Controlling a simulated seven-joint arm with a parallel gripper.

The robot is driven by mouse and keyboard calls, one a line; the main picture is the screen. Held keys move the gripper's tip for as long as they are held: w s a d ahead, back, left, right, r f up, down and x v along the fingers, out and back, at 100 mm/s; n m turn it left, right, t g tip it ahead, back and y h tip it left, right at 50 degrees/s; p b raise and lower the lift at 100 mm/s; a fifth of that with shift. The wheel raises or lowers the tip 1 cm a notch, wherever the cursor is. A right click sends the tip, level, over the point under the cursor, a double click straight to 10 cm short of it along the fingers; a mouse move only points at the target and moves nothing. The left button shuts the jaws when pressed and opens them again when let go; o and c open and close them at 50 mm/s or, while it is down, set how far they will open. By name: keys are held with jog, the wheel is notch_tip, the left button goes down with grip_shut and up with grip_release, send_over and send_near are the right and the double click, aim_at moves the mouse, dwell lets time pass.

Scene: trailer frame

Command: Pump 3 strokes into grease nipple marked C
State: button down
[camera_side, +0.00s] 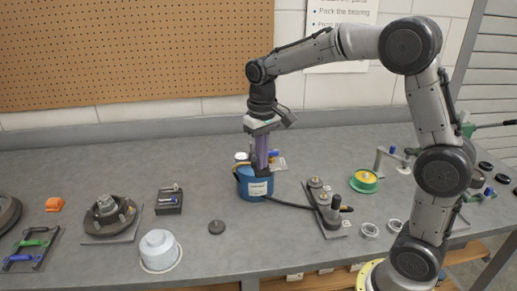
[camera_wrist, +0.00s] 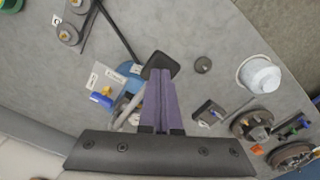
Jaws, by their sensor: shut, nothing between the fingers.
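A blue grease pump can (camera_side: 257,187) with a white label stands mid-bench; it also shows in the wrist view (camera_wrist: 131,84). Its black pad (camera_wrist: 163,64) is at my fingertips. My gripper (camera_side: 262,171) points down over the can with its purple fingers shut and empty; the tips (camera_wrist: 160,76) are at or just above the pad, and I cannot tell if they touch. A black hose (camera_side: 291,205) runs from the can to a grey plate (camera_side: 328,222) with several round nipple posts (camera_side: 315,183). A tag marked C (camera_wrist: 56,20) shows beside one post. Which post the hose sits on is unclear.
A green ring part (camera_side: 364,181) and pale rings (camera_side: 369,230) lie right of the plate. Left are a small dark disc (camera_side: 216,227), a white tub (camera_side: 159,251), a black tray (camera_side: 169,201) and a hub (camera_side: 108,212). A pegboard wall (camera_side: 130,50) stands behind.

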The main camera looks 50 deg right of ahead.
jog(key=shift+f, duration=0.1)
jog(key=shift+f, duration=1.4)
jog(key=shift+w+d+r, duration=0.15)
jog(key=shift+r, duration=0.95)
jog(key=shift+w+d+r, duration=0.1)
jog(key=shift+r, duration=1.05)
jog(key=shift+w+d+r, duration=0.15)
jog(key=shift+r, duration=0.95)
jog(key=shift+f, duration=0.15)
jog(key=shift+s+a+f, duration=0.1)
jog(key=shift+s+f, duration=0.05)
jog(key=shift+f, duration=0.4)
jog(key=shift+s+a+f, duration=0.1)
jog(key=shift+f, duration=0.4)
